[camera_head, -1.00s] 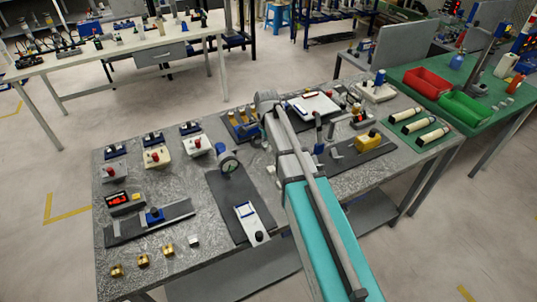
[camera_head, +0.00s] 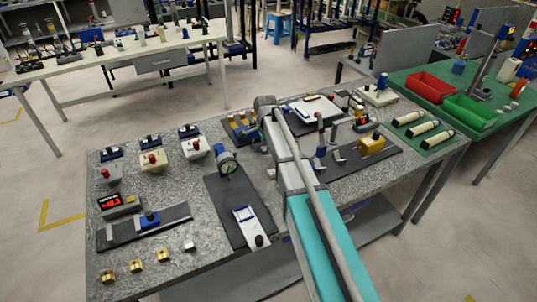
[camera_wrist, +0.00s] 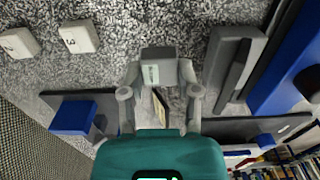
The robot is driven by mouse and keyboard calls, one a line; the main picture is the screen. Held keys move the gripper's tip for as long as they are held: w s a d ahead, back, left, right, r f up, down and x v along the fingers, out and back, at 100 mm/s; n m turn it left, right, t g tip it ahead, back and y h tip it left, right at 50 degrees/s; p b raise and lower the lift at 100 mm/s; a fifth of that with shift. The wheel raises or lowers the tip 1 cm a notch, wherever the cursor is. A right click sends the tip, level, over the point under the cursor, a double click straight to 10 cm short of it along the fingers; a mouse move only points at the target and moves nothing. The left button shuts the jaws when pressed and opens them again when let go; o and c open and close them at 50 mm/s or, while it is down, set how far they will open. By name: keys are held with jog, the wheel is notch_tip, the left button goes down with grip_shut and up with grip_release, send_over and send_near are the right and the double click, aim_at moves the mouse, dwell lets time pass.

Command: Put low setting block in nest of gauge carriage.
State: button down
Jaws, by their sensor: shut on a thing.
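In the wrist view my gripper (camera_wrist: 162,78) is shut on a small grey block (camera_wrist: 158,70) with a pale label, taken to be the low setting block. It is held above the speckled bench top. To its right stands a grey fixture (camera_wrist: 228,62) with a dark slot, beside a large blue part (camera_wrist: 288,72); I cannot tell whether this is the gauge carriage or where its nest is. Two pale blocks with dark marks, one left (camera_wrist: 18,42) and one nearer (camera_wrist: 78,36), lie apart on the bench.
A dark strip (camera_wrist: 225,128) with a blue piece (camera_wrist: 72,116) runs below in the wrist view. In the head view, a dial gauge stand (camera_head: 228,163), a blue-topped slide (camera_head: 150,218) and a yellow block (camera_head: 371,143) crowd the bench. Several small blocks line its front left.

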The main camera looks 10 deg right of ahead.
aim_at(266, 158)
jog(key=shift+w+f, duration=0.1)
jog(key=shift+w+f+b, duration=0.35)
jog(key=shift+f+b, duration=0.15)
jog(key=shift+b, duration=0.15)
jog(key=shift+f+b, duration=1.4)
jog(key=shift+f, duration=0.15)
jog(key=shift+c, duration=1.7)
grip_release()
notch_tip(266, 158, up, 12)
jog(key=p, duration=1.2)
jog(key=shift+r, duration=0.2)
